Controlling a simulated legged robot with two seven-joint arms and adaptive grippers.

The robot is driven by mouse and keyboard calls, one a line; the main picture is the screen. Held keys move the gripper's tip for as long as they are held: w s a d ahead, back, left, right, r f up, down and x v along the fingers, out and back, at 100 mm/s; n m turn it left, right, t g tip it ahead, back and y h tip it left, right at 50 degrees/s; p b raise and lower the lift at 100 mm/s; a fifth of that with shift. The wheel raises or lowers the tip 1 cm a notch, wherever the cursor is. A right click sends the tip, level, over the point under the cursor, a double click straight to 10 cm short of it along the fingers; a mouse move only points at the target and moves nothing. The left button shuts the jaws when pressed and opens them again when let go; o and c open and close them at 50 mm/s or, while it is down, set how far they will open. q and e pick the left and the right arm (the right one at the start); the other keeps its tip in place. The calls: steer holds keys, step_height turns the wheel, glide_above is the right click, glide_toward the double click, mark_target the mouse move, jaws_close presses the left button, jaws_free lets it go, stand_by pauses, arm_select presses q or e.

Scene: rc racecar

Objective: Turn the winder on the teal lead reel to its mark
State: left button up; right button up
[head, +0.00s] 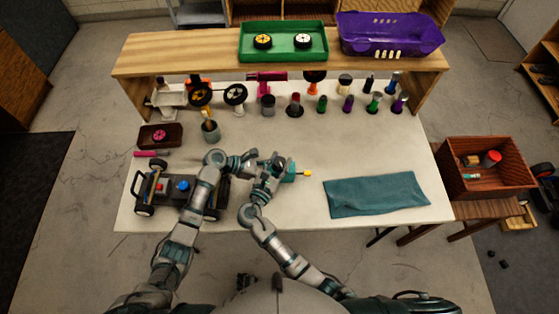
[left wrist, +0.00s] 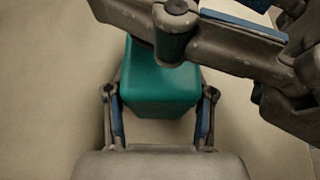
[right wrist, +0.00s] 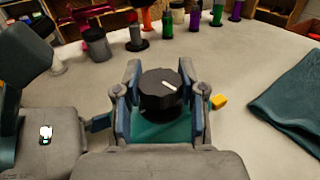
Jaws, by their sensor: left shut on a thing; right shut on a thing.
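The teal lead reel (head: 289,174) is held over the front middle of the table, partly hidden by my grippers in the head view. My left gripper (left wrist: 160,112) is shut on the sides of its teal body (left wrist: 158,88). My right gripper (head: 275,172) is shut on the black ribbed winder (right wrist: 160,93) on top of the reel, one finger on each side. A white pointer line on the winder slants toward the lower right in the right wrist view. A yellow piece (right wrist: 219,102) sticks out to the right of the reel. I cannot make out the mark.
A teal cloth (head: 376,194) lies to the right. The RC car chassis (head: 180,188) stands at the left, near my left arm. Several coloured tools and bottles stand along the back below the wooden shelf (head: 200,52). The table's centre right is clear.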

mark_target(276, 167)
steer(key=shift+d+m+g+h, duration=0.1)
steer(key=shift+m+g+h, duration=0.25)
steer(key=shift+h, duration=0.25)
steer(key=o, duration=1.2)
steer(key=v, duration=0.7)
steer(key=shift+s+a, duration=0.2)
steer(key=shift+a, duration=0.1)
